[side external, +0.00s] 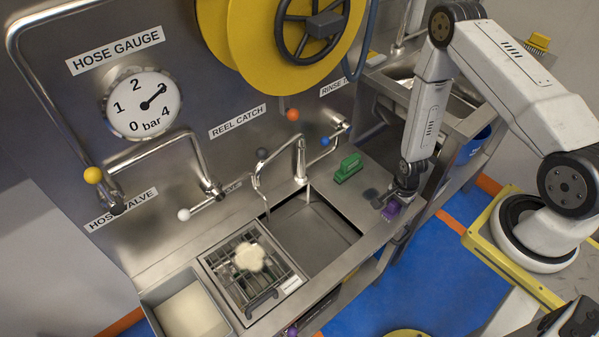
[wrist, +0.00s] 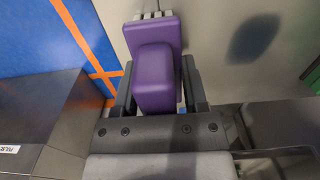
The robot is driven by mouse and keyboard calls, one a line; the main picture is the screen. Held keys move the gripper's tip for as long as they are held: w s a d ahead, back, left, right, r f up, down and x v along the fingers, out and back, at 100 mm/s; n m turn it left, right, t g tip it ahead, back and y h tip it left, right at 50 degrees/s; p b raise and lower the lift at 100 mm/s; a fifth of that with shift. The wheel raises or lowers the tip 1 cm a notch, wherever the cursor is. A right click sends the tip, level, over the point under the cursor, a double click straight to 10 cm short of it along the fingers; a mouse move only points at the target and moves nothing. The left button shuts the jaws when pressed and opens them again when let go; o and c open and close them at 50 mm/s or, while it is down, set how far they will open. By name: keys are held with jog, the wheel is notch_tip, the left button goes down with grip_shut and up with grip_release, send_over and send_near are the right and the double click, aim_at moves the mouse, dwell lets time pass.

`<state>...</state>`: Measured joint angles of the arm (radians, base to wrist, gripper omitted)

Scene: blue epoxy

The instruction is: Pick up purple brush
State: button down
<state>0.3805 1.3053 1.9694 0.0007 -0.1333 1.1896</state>
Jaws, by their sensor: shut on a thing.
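The purple brush (side external: 391,210) is at the right end of the steel counter, near its front edge, below my gripper (side external: 403,193). In the wrist view the purple brush (wrist: 156,75) sits between the two dark fingers of my gripper (wrist: 156,95), which are shut on its raised handle block. Pale bristles show at the far end of the brush. Whether the brush touches the counter or is just above it, I cannot tell.
A green brush (side external: 348,168) stands on the counter to the left. A sink basin (side external: 312,232) with a tap, a rack (side external: 254,270) holding a pale lump, and a grey tub (side external: 186,312) lie further left. A yellow brush (side external: 538,42) is at the far right.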

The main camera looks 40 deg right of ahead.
jog(key=shift+r, duration=0.2)
jog(key=shift+r, duration=4.85)
jog(key=c, duration=0.7)
grip_release()
jog(key=c, duration=0.6)
jog(key=shift+o, duration=0.2)
jog(key=shift+w+a+f, duration=0.1)
jog(key=shift+w+a, duration=0.15)
jog(key=shift+w, duration=0.15)
jog(key=w+a+f+n, duration=0.1)
jog(key=w+a+n, duration=0.4)
jog(key=w+a, duration=0.85)
jog(key=w+a+n, duration=0.2)
jog(key=a, duration=0.8)
jog(key=w+a+n, duration=0.1)
jog(key=a+n, duration=0.1)
jog(key=a, duration=0.9)
jog(key=shift+w+a+f, duration=0.15)
jog(key=shift+w+f, duration=0.25)
